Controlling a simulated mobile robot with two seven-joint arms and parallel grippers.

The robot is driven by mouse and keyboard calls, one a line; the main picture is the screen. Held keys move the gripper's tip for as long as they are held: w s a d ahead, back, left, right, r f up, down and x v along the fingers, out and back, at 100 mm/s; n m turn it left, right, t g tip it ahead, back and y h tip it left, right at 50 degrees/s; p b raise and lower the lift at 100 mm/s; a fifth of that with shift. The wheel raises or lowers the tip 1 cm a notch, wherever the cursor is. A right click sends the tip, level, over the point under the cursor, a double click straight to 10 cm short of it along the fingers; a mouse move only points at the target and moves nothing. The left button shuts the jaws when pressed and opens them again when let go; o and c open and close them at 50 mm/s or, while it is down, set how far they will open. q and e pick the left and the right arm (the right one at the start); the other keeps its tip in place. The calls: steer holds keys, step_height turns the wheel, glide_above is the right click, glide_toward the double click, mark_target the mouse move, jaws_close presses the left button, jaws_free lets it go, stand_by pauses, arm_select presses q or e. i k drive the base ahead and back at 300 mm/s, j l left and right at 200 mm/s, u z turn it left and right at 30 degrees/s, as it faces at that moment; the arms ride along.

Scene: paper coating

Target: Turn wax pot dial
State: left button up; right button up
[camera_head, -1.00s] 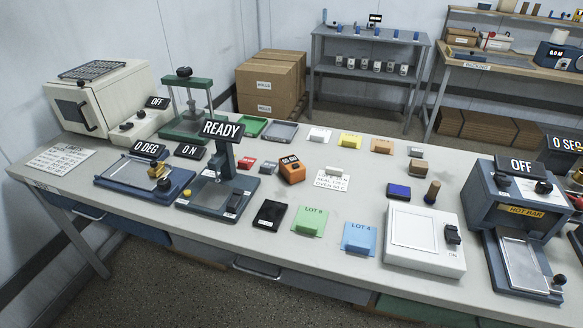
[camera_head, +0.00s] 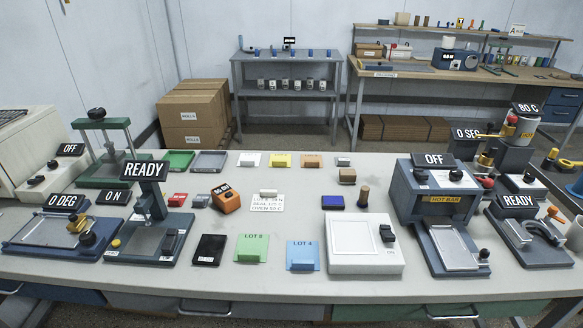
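A pale pot (camera_head: 522,124) with a yellow band marked HOT stands at the right end of the table, under a black sign (camera_head: 526,108) reading 80 C. It looks like the wax pot. A black knob (camera_head: 529,178) sits on a white-topped base in front of it; I cannot tell for sure whether this is the pot's dial. Neither of my grippers shows in the view.
A blue hot bar press (camera_head: 432,190) with an OFF sign stands left of the pot. A dark device (camera_head: 530,240) with a READY sign is in front. A white box with a switch (camera_head: 365,247) and colored lot cards lie mid-table.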

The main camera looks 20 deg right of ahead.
mark_target(527, 177)
steer(key=z, duration=1.8)
steer(key=l+u, duration=0.15)
steer(key=u, duration=0.3)
steer(key=i+l+u, duration=0.1)
steer(key=u, duration=0.4)
steer(key=l+u, duration=0.2)
steer(key=u, duration=0.25)
steer(key=k+l+u, duration=0.1)
steer(key=l+u, duration=0.2)
steer(key=k+l+u, duration=0.1)
steer(key=l+u, duration=0.15)
steer(key=l, duration=0.25)
steer(key=k+l+u, duration=0.1)
steer(key=l, duration=0.3)
steer(key=k+l+u, duration=0.1)
steer(key=l, duration=0.3)
steer(key=k, duration=0.1)
